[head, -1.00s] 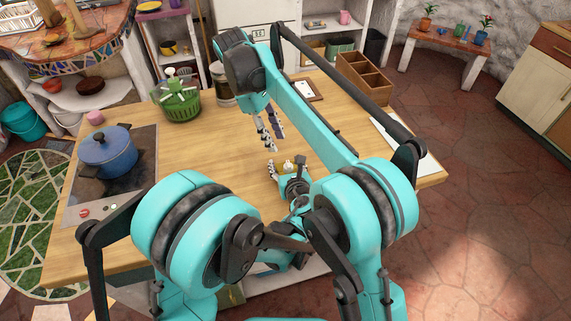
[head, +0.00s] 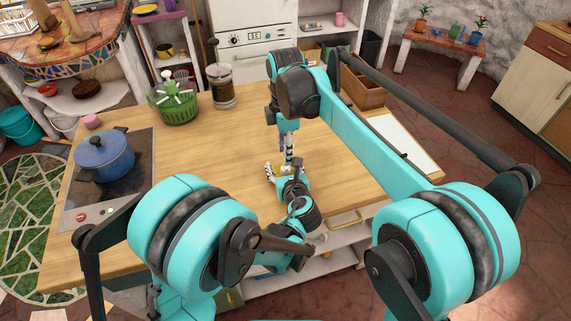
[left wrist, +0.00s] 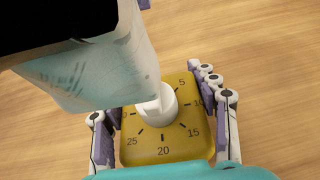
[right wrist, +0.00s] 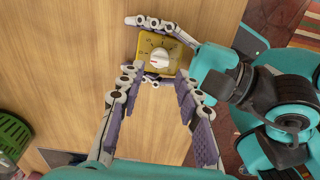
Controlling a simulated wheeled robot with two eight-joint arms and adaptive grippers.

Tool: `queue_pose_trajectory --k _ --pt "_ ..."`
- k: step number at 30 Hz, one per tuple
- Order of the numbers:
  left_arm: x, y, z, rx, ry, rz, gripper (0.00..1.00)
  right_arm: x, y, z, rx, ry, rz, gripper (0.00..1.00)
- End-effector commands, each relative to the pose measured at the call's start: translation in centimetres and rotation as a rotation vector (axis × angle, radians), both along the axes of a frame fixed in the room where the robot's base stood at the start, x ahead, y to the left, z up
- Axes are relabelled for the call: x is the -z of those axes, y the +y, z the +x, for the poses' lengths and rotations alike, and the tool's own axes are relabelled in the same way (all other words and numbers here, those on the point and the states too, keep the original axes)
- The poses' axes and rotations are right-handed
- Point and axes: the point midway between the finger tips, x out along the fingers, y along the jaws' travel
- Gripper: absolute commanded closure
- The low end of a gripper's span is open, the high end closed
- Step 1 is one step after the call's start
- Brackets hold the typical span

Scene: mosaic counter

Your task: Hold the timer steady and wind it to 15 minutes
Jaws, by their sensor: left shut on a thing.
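The timer is a flat yellow block with a white knob and dark minute marks. My left gripper (left wrist: 163,112) is shut on the timer (left wrist: 182,147), one finger on each side. In the left wrist view, my right arm covers part of the dial; 5 to 25 can be read, but the knob's setting cannot. The right wrist view shows the timer (right wrist: 147,64) ahead of my right gripper (right wrist: 160,86), whose fingers are open with a gap between them. In the head view, my right gripper (head: 288,155) is just above the timer, which is mostly hidden.
A blue pot (head: 104,156) stands on the hob at the left. A green basket (head: 176,106), a glass jar (head: 222,88) and a wooden organiser (head: 364,92) stand toward the back of the counter. The wood around the timer is clear.

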Motion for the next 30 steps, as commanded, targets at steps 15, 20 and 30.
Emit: queue_pose_trajectory --k 15,20,30 --pt "0.3 0.0 -0.1 -0.003 0.005 -0.004 0.74 6.1 0.0 0.0 0.001 0.001 -0.001 0.66" --pt "0.3 0.0 -0.1 -0.003 0.005 -0.004 0.73 6.2 0.0 0.0 0.001 0.001 -0.001 0.66" --pt "0.3 0.1 -0.1 -0.003 0.005 -0.004 0.73 6.1 0.0 0.0 0.001 0.002 -0.001 1.00"
